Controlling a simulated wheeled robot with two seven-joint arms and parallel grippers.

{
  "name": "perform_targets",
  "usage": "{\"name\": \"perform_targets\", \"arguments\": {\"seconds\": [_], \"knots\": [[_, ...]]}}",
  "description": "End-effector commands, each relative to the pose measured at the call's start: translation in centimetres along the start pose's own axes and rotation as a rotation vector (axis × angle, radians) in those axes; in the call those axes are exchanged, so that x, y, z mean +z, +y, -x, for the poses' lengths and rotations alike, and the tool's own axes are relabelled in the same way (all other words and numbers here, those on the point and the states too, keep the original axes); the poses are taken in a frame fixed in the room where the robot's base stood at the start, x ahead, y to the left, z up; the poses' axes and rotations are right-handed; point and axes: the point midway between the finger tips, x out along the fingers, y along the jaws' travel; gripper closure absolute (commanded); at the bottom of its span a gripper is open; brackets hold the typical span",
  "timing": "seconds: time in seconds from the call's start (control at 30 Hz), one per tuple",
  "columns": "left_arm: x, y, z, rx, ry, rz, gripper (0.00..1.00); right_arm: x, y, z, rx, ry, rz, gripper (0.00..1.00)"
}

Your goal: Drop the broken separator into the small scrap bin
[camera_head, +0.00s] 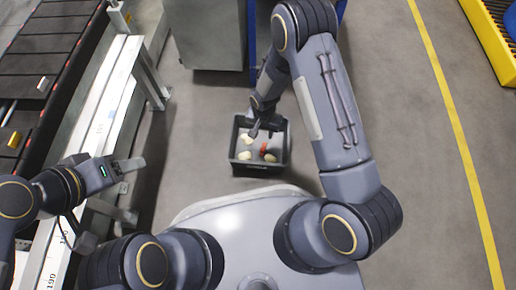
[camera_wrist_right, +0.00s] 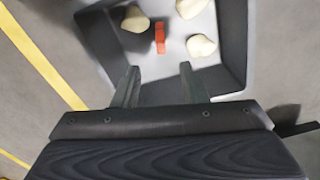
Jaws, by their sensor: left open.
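The small scrap bin (camera_head: 235,168) is a dark open box on the floor in front of my base; its wall also shows in the right wrist view (camera_wrist_right: 237,45). A small red-orange piece (camera_wrist_right: 160,38) lies inside it, also visible in the head view (camera_head: 263,148). It may be the broken separator; I cannot tell for certain. My right gripper (camera_head: 264,131) is over the bin. In the wrist view its fingers (camera_wrist_right: 160,88) are apart with nothing between them, and the red piece lies beyond the fingertips. My left gripper (camera_head: 130,166) is open and empty beside the white rail.
Three cream lumps (camera_wrist_right: 199,46) lie in the bin around the red piece. A conveyor (camera_head: 45,55) with a white rail (camera_head: 95,110) runs along the left, carrying a yellow block (camera_head: 14,139). A grey cabinet (camera_head: 205,35) stands behind.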

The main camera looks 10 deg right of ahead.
Motion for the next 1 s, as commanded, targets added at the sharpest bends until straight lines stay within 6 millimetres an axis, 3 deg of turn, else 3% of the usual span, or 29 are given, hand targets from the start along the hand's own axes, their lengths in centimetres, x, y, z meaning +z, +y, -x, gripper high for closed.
{"name": "perform_targets", "arguments": {"seconds": [0.17, 0.6, 1.0], "knots": [[-0.1, 0.1, 0.3, 0.0, 0.0, 0.0, 0.42, 0.0, 0.0, 0.6, 0.0, 0.0, 0.0, 0.61], [-1.5, 1.4, 3.0, 0.0, 0.0, 0.0, 0.42, 0.0, 0.0, 7.3, -0.001, 0.001, 0.0, 0.61], [-1.6, 1.4, 3.1, 0.0, 0.0, 0.0, 0.42, 0.0, 0.0, 7.8, 0.0, 0.0, 0.0, 0.61]]}}
